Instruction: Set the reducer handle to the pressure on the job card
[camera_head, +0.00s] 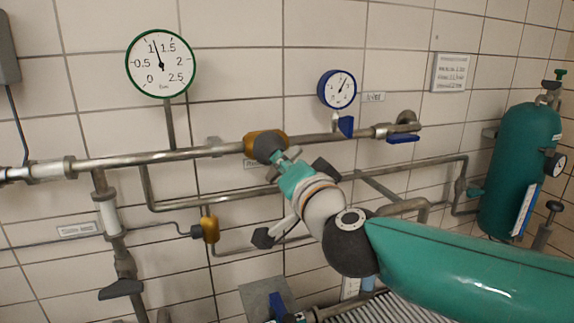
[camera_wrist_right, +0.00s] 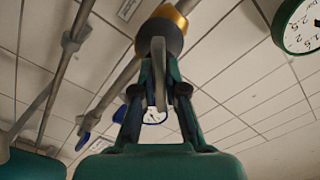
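The reducer (camera_head: 258,140), a brass body with a dark front, sits on the upper pipe. It also shows in the right wrist view (camera_wrist_right: 172,20). Its grey handle (camera_wrist_right: 158,80) hangs between the fingertips of my right gripper (camera_wrist_right: 159,75), which look closed on it from both sides. In the head view the right gripper (camera_head: 285,165) meets the reducer front and hides most of the handle. The green-rimmed gauge (camera_head: 161,63) reads roughly 1.2 bar. The job card (camera_head: 453,73) is on the right wall; its text is too small to read. My left gripper is not in view.
A blue-rimmed gauge (camera_head: 337,89) and blue valve levers are right of the reducer. A brass fitting (camera_head: 210,229) sits on a lower pipe. A green cylinder (camera_head: 522,165) stands at the right. Pipes run close along the tiled wall.

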